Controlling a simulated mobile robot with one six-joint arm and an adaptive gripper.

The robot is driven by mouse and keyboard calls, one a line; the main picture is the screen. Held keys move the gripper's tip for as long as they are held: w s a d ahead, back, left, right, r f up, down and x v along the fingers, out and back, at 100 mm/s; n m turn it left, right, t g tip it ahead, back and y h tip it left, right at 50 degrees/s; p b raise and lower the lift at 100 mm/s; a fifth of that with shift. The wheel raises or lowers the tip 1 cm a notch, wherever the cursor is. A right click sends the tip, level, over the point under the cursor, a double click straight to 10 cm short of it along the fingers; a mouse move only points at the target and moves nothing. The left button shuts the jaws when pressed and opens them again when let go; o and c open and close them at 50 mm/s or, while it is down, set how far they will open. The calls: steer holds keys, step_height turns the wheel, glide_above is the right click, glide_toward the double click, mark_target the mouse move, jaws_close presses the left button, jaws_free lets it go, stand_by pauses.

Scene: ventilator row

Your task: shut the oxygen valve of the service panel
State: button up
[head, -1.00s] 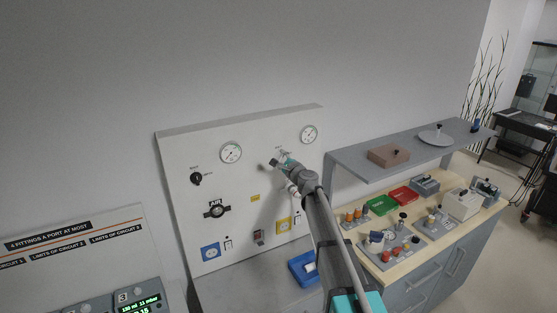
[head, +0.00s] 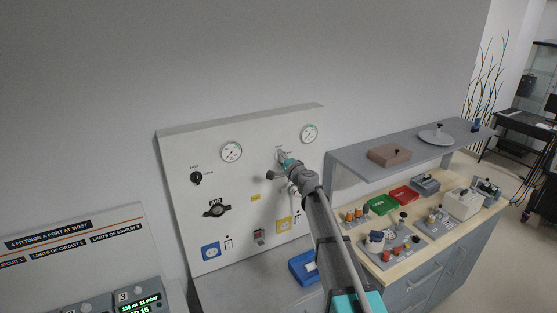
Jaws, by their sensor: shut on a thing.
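The white service panel (head: 180,160) stands upright against the wall. The valve labelled AIR (head: 216,208), a black handle on a round base, is on its left half. My gripper (head: 284,160) is at the panel's right half, below the right gauge (head: 309,134), with my arm reaching in from the lower right. The held part and the oxygen valve cannot be made out clearly, since my gripper and wrist cover that area.
A second gauge (head: 231,152) and a black knob (head: 196,178) are on the panel's left. A blue bin (head: 303,268) stands below the panel. At right, a grey shelf (head: 355,160) hangs over a wooden-topped bench crowded with fittings and green and red trays.

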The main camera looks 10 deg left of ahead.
steer(key=shift+s, duration=0.1)
steer(key=o, duration=1.1)
steer(key=shift+a, duration=0.1)
steer(key=shift+o, duration=0.3)
steer(key=v, duration=1.1)
steer(key=shift+s+d, duration=0.25)
steer(key=shift+d, duration=0.1)
